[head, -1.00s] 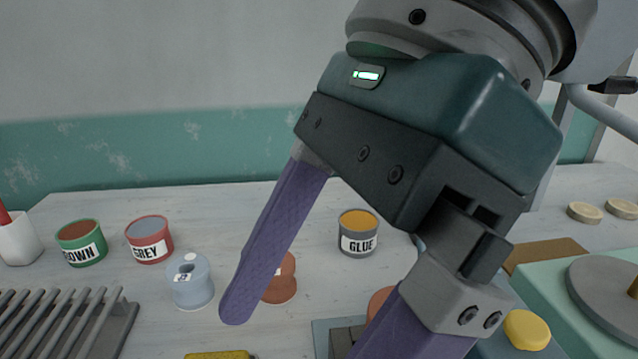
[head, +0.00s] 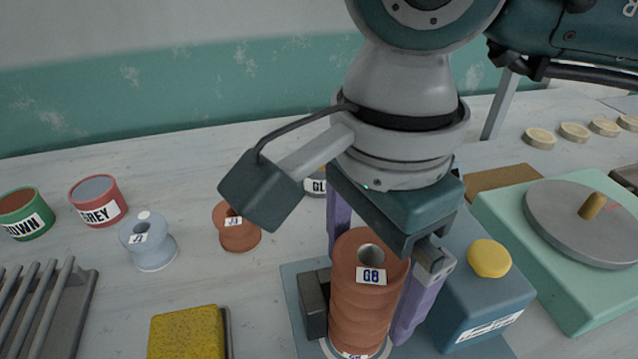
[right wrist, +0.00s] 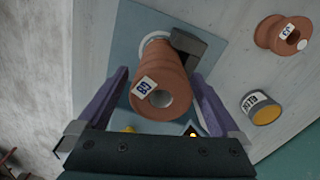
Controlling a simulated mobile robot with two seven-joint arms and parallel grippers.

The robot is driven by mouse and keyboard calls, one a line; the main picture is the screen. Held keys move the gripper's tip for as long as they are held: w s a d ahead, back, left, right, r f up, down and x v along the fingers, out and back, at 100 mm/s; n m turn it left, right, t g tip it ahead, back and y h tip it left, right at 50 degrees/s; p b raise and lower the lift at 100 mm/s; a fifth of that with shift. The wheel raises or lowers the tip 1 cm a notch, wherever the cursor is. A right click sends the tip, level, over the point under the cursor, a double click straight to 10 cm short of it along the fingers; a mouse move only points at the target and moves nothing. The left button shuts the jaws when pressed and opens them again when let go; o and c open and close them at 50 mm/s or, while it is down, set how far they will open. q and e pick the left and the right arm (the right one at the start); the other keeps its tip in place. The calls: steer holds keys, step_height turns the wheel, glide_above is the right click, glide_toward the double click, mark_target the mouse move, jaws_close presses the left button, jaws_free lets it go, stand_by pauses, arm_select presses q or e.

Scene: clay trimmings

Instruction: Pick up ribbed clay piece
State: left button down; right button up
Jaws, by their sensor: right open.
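The ribbed clay piece (head: 367,295) is an upright reddish-brown stack of rounded rings with a hole in its top and a "G8" label. It stands on a pale round base on a blue-grey plate (head: 293,285). In the right wrist view the clay piece (right wrist: 161,75) lies between the two purple fingers. My right gripper (head: 368,285) is open, with one finger behind the piece to the left and the other along its right side. Gaps show on both sides in the wrist view, so the fingers are apart from it. My left gripper is not in view.
A dark block (head: 314,304) stands close to the piece's left. A blue box with a yellow button (head: 489,258) stands at right, near a green turntable unit (head: 545,270). A yellow sponge (head: 187,333), a small clay spool (head: 236,229) and a blue spool (head: 148,243) lie left. The glue tin (head: 315,187) is behind.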

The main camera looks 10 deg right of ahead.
steer(key=shift+f, duration=0.25)
jaws_close()
stand_by(0.7)
steer(key=shift+r, duration=0.1)
